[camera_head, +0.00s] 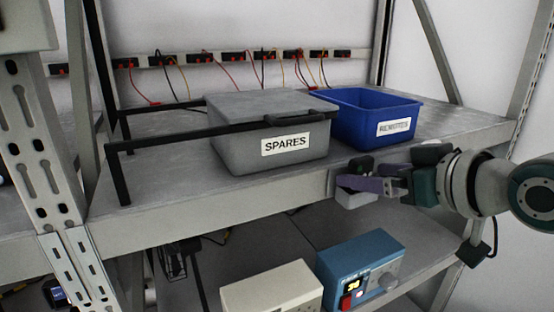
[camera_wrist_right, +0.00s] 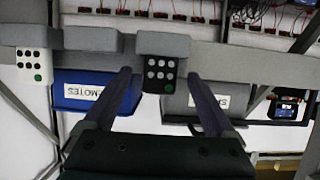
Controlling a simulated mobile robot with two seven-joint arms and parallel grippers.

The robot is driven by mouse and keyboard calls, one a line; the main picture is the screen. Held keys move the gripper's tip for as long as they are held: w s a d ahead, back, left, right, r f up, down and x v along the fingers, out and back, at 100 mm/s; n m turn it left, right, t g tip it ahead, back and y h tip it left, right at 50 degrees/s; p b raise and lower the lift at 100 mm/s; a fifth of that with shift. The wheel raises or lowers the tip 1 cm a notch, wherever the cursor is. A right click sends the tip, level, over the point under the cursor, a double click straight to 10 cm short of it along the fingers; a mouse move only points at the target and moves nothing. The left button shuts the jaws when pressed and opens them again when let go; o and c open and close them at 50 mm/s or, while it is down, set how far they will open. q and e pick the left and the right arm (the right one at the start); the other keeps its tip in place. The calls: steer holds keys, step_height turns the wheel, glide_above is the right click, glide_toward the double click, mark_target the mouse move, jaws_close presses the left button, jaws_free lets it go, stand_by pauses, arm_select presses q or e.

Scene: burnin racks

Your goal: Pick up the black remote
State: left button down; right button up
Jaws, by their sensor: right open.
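The black remote (camera_wrist_right: 161,76) shows in the right wrist view, with pale buttons and one green button. One end sits against a grey holder block (camera_wrist_right: 164,45). My right gripper (camera_wrist_right: 158,80) is open, with a purple finger on either side of the remote; I cannot tell whether they touch it. In the head view my right gripper (camera_head: 368,180) is at the upper shelf's front edge, beside a grey block (camera_head: 355,199). It hides most of the remote there. My left gripper is not in view.
A white remote (camera_wrist_right: 33,68) sits at another holder, left in the wrist view. A blue bin (camera_head: 369,120) and a grey SPARES box (camera_head: 262,157) stand on the upper shelf (camera_head: 150,175). A blue instrument (camera_head: 345,262) and a beige one (camera_head: 272,288) are below. A black bar crosses the left side.

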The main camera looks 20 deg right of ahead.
steer(key=shift+w+a+f, duration=0.1)
steer(key=shift+w+f, duration=0.25)
steer(key=shift+w, duration=0.25)
jaws_close()
stand_by(0.4)
steer(key=shift+r, duration=0.1)
